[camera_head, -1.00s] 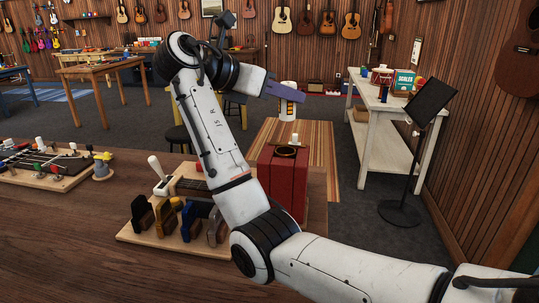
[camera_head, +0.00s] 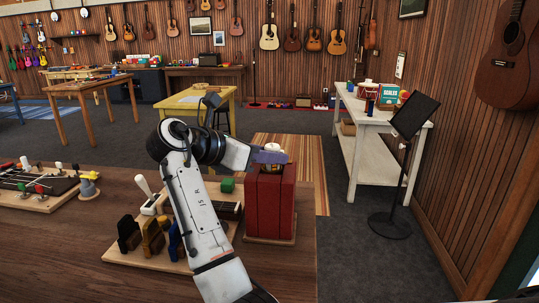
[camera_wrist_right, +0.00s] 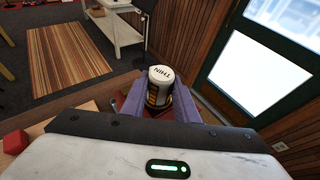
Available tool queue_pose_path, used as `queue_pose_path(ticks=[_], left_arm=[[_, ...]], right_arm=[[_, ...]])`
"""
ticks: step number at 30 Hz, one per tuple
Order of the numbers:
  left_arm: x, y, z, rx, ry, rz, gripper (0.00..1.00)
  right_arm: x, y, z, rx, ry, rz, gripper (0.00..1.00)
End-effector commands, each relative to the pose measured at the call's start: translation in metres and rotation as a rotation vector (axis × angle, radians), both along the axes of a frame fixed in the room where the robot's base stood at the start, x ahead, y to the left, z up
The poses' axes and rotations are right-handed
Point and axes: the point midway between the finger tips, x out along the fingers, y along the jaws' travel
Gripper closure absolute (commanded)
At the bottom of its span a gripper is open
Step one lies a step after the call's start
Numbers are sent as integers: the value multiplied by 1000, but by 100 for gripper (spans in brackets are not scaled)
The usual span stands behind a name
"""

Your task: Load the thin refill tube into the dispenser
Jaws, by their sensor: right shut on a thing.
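The refill tube (camera_wrist_right: 160,88) has a white cap marked THIN and a dark body with yellow markings. My right gripper (camera_wrist_right: 158,104) is shut on it, with purple fingers on both sides. In the head view the tube (camera_head: 271,147) shows as a pale top above the right gripper (camera_head: 270,156). The dispenser (camera_head: 269,205) is a tall red block on a wooden base. The gripper and tube are right at its top. The tube's lower end is hidden, so I cannot tell whether it is inside the opening. My left gripper is not in view.
Left of the dispenser, a wooden rack (camera_head: 133,253) holds black, yellow and blue pieces. A board with pegs (camera_head: 38,188) lies far left. A music stand (camera_head: 410,118) stands right, off the bench.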

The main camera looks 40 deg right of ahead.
Motion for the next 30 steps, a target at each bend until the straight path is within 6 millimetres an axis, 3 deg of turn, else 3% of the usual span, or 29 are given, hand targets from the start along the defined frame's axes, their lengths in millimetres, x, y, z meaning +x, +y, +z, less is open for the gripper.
queue_pose_path(ticks=[9, 10, 13, 23, 30], left_arm=[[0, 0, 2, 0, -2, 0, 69], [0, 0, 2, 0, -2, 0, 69], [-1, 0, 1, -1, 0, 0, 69], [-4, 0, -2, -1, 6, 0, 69], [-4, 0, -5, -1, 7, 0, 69]], right_arm=[[0, 0, -2, 0, -1, 1, 98], [0, 0, -2, 0, -1, 1, 71], [0, 0, -2, 0, -1, 1, 54], [0, 0, 0, 0, -3, 1, 54], [2, 31, 13, 1, -3, 4, 54]])
